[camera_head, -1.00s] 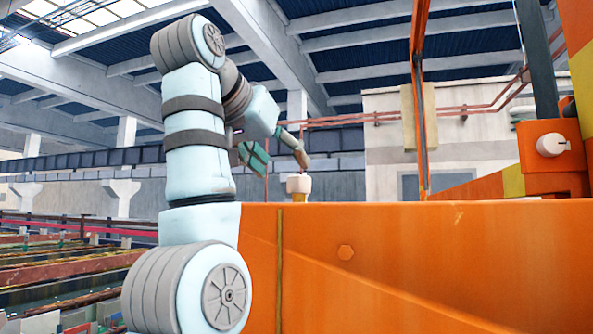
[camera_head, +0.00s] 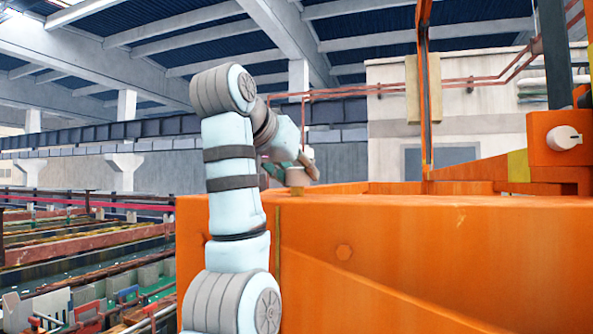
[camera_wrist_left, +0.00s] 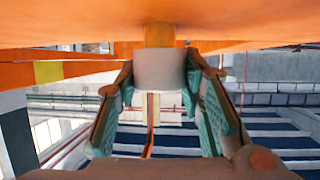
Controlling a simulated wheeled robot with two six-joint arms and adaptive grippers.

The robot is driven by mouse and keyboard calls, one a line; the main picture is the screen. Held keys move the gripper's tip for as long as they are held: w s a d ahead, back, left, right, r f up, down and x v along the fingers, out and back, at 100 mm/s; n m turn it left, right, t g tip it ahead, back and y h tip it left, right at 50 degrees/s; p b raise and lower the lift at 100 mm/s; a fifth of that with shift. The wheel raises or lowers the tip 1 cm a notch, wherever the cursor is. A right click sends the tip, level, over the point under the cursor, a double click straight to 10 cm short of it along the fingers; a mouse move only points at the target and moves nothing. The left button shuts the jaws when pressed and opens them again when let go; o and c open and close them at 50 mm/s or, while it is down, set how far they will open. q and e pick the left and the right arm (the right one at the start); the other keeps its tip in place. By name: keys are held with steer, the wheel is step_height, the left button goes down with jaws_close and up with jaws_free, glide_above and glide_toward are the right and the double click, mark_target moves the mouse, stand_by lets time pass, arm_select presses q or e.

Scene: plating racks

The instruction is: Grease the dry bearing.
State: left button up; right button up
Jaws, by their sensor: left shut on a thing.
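A pale cream cylindrical cap (camera_head: 296,178) sits on a short brass-coloured stem (camera_head: 298,190) at the top edge of the orange housing (camera_head: 420,250). My left gripper (camera_head: 297,172) is at this cap, shut on it. In the left wrist view the cap (camera_wrist_left: 160,70) lies between the teal finger pads, and its brass stem (camera_wrist_left: 159,35) meets the orange surface. A second cream knob (camera_head: 564,138) sits on an orange block at the right. No label shows which bearing is dry. My right gripper is out of view.
An orange upright post (camera_head: 424,90) rises behind the housing, with a dark post (camera_head: 553,55) at the right. Long troughs with racks (camera_head: 80,250) lie low at the left. The space above the cap looks open.

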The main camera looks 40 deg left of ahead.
arm_select(q)
steer(key=shift+a+m+h, duration=0.1)
steer(key=shift+m+h, duration=0.4)
steer(key=shift+h, duration=0.1)
steer(key=shift+m+h, duration=1)
steer(key=shift+h, duration=0.1)
steer(key=o, duration=0.9)
steer(key=shift+o, duration=1.4)
steer(key=shift+w, duration=0.1)
steer(key=shift+w+f, duration=0.1)
steer(key=shift+w, duration=0.05)
